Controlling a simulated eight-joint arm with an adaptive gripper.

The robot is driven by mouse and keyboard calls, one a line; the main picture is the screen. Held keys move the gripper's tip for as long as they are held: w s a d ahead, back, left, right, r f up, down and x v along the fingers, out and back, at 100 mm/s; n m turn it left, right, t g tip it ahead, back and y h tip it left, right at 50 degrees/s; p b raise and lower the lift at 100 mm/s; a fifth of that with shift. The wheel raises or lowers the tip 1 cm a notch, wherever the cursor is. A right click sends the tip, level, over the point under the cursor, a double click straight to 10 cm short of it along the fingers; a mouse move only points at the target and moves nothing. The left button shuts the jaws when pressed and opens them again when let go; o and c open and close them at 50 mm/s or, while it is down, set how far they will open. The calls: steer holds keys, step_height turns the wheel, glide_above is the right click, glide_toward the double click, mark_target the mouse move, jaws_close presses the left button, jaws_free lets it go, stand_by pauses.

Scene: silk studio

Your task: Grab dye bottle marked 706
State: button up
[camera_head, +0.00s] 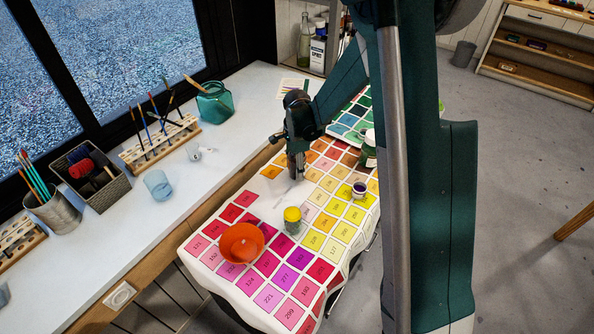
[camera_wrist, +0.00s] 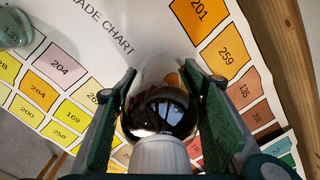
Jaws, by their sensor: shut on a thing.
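My gripper (camera_head: 297,176) is low over the left part of the colour chart in the head view. In the wrist view its two green fingers (camera_wrist: 160,80) are closed around a round, dark-looking glass bottle (camera_wrist: 158,112) with a white cap (camera_wrist: 160,155). The cap faces the wrist camera. No number on this bottle can be read, so I cannot tell if it is 706. In the head view the held bottle is mostly hidden by the gripper.
The shade chart (camera_head: 325,237) covers the table. On it stand an orange bowl (camera_head: 241,243), a yellow-topped jar (camera_head: 292,220), a small purple-topped jar (camera_head: 359,190) and a green jar (camera_head: 368,157). A white counter (camera_head: 180,195) with brush racks runs along the left.

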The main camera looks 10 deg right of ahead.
step_height(320, 180, up, 8)
steer(key=shift+r+p, duration=0.2)
steer(key=shift+p, duration=0.55)
stand_by(0.4)
